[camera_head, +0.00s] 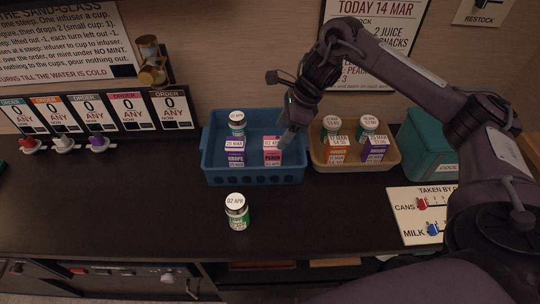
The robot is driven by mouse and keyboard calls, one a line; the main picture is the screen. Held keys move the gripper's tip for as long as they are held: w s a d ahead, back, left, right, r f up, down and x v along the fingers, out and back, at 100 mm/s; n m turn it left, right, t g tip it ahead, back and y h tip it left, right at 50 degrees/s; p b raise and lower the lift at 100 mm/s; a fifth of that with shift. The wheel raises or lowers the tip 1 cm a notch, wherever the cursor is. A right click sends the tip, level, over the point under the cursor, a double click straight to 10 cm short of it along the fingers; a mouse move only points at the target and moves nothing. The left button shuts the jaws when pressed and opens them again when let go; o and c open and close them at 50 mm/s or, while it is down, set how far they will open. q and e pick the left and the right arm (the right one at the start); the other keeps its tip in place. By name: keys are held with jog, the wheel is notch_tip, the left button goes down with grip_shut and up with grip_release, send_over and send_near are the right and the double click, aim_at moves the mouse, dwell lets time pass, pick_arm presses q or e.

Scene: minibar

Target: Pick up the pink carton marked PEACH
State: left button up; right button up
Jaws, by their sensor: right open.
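The pink carton marked PEACH (272,157) stands upright at the front right in the blue basket (255,179). A purple GRAPE carton (235,158) stands to its left in the same basket. My right gripper (283,140) points down over the basket, close by the upper right of the pink carton. It is open, with nothing seen between its fingers. I cannot tell whether its fingertips touch the carton. My left gripper is not in view.
A can (236,121) stands at the back of the blue basket. A tan basket (353,168) with cans and cartons is to its right, then a teal box (428,147). Another can (237,214) stands in front.

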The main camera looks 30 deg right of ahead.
aim_at(276, 140)
jog(key=shift+x, duration=1.05)
jog(key=p+x, duration=0.1)
jog(key=x, duration=0.3)
jog(key=shift+a+f, duration=0.15)
jog(key=shift+f, duration=0.05)
jog(key=shift+a+f, duration=0.1)
jog(key=shift+f, duration=0.1)
jog(key=shift+c, duration=0.8)
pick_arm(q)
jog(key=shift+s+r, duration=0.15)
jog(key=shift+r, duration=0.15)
pick_arm(e)
jog(key=shift+w, duration=0.1)
jog(key=c, duration=1)
jog(key=shift+r, duration=0.15)
